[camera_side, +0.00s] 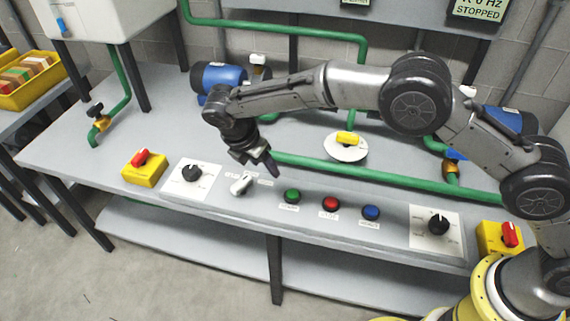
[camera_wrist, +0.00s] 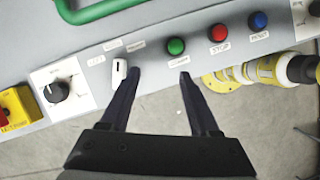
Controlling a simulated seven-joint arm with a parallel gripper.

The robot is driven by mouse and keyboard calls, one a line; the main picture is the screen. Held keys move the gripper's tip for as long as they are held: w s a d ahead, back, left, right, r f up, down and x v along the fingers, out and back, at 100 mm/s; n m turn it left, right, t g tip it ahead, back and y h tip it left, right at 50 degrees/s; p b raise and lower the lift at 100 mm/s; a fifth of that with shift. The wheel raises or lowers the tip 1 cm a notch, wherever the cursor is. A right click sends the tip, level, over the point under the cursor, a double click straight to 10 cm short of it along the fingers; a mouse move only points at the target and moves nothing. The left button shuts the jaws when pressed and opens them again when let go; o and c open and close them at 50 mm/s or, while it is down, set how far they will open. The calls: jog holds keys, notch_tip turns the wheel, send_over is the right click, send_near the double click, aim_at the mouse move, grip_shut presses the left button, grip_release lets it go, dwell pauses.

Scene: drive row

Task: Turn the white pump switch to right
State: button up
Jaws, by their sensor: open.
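The white pump switch (camera_side: 241,185) is a small white knob on the sloped grey panel, with small labels around it. In the wrist view the switch (camera_wrist: 119,72) has a dark mark and sits just left of my left finger, outside the gap between the fingers. Its exact setting is hard to read. My gripper (camera_wrist: 159,74) is open and empty, with the fingers pointing at the panel. In the side view my gripper (camera_side: 262,166) is close to the switch, slightly above and to its right. I cannot tell whether a finger touches it.
A black dial (camera_side: 192,173) on a white plate is left of the switch. Green (camera_side: 291,196), red (camera_side: 330,204) and blue (camera_side: 371,212) buttons are to the right. A yellow box (camera_side: 144,168) with a red knob is farther left. A green pipe (camera_side: 385,178) runs behind.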

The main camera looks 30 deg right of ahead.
jog(key=s+d+r, duration=0.2)
jog(key=s, duration=0.3)
jog(key=shift+d+r, duration=0.3)
jog(key=shift+d, duration=0.05)
